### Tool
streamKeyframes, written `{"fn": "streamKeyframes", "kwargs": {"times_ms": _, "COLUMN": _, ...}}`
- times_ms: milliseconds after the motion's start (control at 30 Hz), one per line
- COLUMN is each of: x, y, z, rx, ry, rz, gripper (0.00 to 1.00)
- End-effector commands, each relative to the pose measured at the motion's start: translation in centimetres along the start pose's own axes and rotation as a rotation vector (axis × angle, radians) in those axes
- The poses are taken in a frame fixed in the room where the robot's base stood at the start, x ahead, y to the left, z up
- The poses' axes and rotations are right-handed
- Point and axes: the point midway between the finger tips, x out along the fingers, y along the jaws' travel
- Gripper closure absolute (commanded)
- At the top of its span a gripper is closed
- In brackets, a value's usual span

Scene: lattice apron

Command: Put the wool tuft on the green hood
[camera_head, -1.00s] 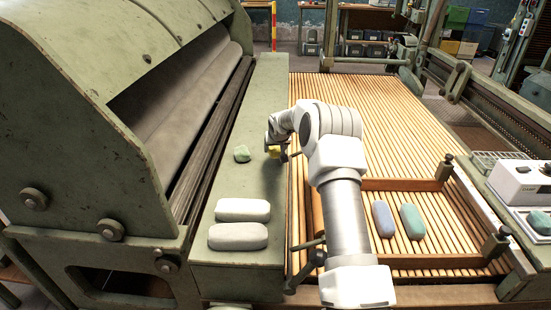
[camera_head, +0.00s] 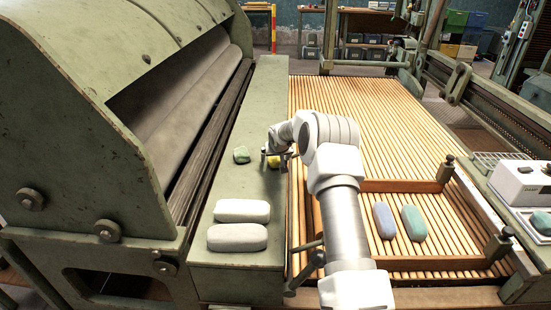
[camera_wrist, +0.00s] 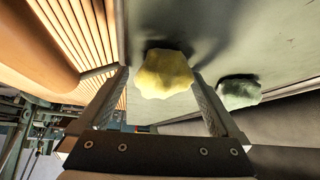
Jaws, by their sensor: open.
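A yellow wool tuft (camera_head: 274,162) lies on the flat green ledge (camera_head: 262,95) beside the machine, near the ledge's right edge. In the wrist view the yellow tuft (camera_wrist: 164,74) sits between my two fingertips. My gripper (camera_head: 272,154) is open around it, and I cannot tell whether either finger touches it. A darker green tuft (camera_head: 241,155) lies to its left on the ledge and also shows in the wrist view (camera_wrist: 239,92). The large green hood (camera_head: 75,90) of the machine rises at the left, over a grey roller.
Two pale rolls (camera_head: 240,237) lie nearer on the ledge. A wooden slatted bed (camera_head: 385,110) spreads to the right, with a blue pad (camera_head: 384,220) and a teal pad (camera_head: 413,222) inside a wooden frame. A white box (camera_head: 520,183) stands at far right.

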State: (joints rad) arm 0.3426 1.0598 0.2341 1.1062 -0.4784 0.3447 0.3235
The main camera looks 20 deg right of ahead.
Motion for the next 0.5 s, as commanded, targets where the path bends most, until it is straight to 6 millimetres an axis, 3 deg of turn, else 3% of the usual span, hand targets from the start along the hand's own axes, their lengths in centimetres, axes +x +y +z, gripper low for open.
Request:
{"fn": "streamKeyframes", "kwargs": {"times_ms": 267, "x": -1.1, "y": 0.0, "z": -0.4, "rx": -0.001, "ry": 0.001, "rz": 0.000, "gripper": 0.01}}
{"fn": "streamKeyframes", "kwargs": {"times_ms": 500, "x": -5.2, "y": 0.0, "z": -0.5, "rx": -0.001, "ry": 0.001, "rz": 0.000, "gripper": 0.01}}
